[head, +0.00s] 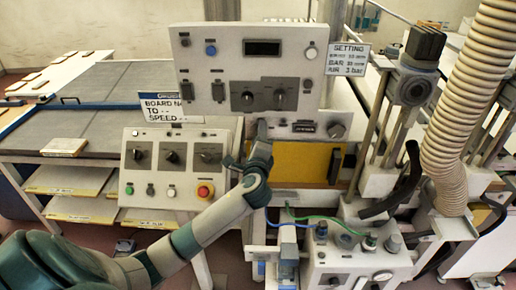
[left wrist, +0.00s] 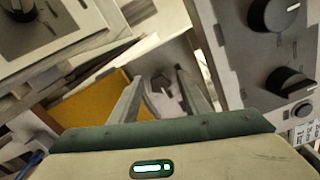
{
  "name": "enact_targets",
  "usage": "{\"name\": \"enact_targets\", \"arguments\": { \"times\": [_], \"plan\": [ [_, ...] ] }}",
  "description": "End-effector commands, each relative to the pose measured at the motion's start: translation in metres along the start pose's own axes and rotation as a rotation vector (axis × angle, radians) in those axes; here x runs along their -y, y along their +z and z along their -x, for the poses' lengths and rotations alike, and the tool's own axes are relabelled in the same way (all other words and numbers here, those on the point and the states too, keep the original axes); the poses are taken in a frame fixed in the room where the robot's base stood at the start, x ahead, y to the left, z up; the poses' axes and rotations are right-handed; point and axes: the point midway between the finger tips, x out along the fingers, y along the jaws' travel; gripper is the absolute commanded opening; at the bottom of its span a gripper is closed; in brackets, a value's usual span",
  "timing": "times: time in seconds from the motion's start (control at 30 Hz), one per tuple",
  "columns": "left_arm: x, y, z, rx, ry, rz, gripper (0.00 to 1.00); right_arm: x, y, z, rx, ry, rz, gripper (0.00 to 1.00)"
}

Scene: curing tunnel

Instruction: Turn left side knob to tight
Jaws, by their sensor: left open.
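My left gripper (head: 261,132) is at the left end of the narrow grey panel below the main control box in the head view. In the left wrist view its two fingers (left wrist: 160,88) are open, with a small dark grey knob (left wrist: 161,82) on a pale plate showing between the tips. I cannot tell whether the fingers touch it or are just short of it. In the head view the gripper and wrist hide this left knob. A similar round knob (head: 337,130) is at the panel's right end. My right gripper is not in view.
The upper control box (head: 262,48) with two black knobs overhangs close above the gripper. A sloped panel (head: 172,185) with several knobs and a red stop button (head: 205,190) stands left. A yellow plate (head: 300,163) is just below right. A ribbed hose (head: 455,130) hangs at right.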

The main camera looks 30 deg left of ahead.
Motion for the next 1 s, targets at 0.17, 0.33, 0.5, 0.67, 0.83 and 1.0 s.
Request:
{"name": "enact_targets", "arguments": {
  "times": [0.17, 0.33, 0.5, 0.67, 0.83, 1.0],
  "plan": [
    [-0.002, -0.001, 0.011, -0.001, -0.001, 0.002, 0.43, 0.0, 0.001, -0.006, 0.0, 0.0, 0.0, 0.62],
    [-0.003, -0.002, 0.032, -0.002, 0.0, 0.004, 0.43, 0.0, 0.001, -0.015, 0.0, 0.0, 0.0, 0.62],
    [-0.004, -0.002, 0.064, -0.003, -0.001, 0.003, 0.43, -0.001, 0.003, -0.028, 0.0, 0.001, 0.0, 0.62],
    [-0.004, -0.003, 0.097, -0.003, 0.001, 0.003, 0.43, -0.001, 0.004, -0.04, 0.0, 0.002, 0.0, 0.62],
    [-0.004, -0.002, 0.13, -0.003, 0.001, 0.003, 0.43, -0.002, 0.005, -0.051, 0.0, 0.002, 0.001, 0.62],
    [-0.003, -0.002, 0.156, -0.003, 0.001, 0.003, 0.43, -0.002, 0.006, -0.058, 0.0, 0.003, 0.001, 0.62]
  ]
}}
